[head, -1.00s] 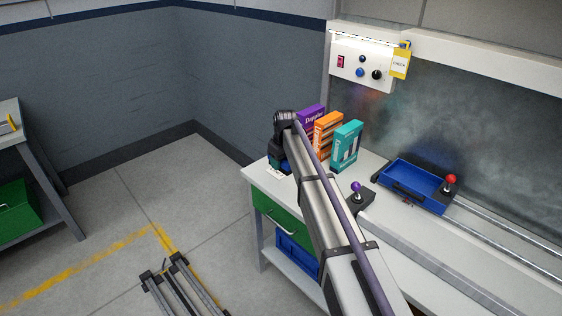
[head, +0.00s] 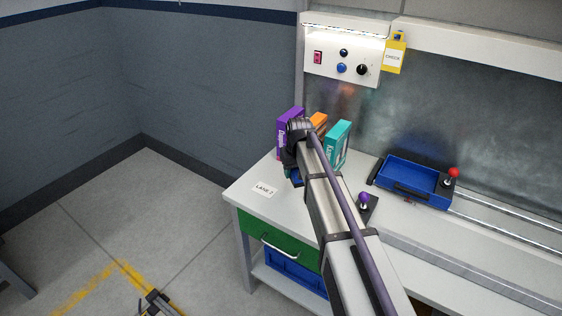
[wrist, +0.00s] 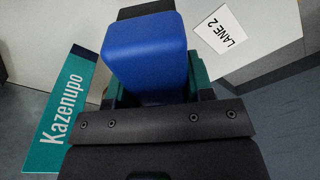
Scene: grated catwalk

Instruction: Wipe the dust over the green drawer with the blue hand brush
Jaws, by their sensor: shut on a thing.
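The blue hand brush (wrist: 146,55) fills the middle of the wrist view, with a dark part at its far end. My gripper (wrist: 152,92) is shut on it. In the head view my arm hides most of the gripper, and a bit of blue (head: 296,177) shows under it, beside the boxes. The green drawer (head: 270,240) is shut, below the left end of the white worktop (head: 245,199). The gripper is above the worktop, behind the LANE 2 label (head: 265,189). I cannot make out dust on the worktop, nor whether the brush touches it.
Purple (head: 286,134), orange (head: 319,122) and teal (head: 338,146) boxes stand close to the gripper. The teal box (wrist: 60,122) is at left in the wrist view. A purple-knobbed lever (head: 364,198) and a blue tray (head: 415,183) are to the right.

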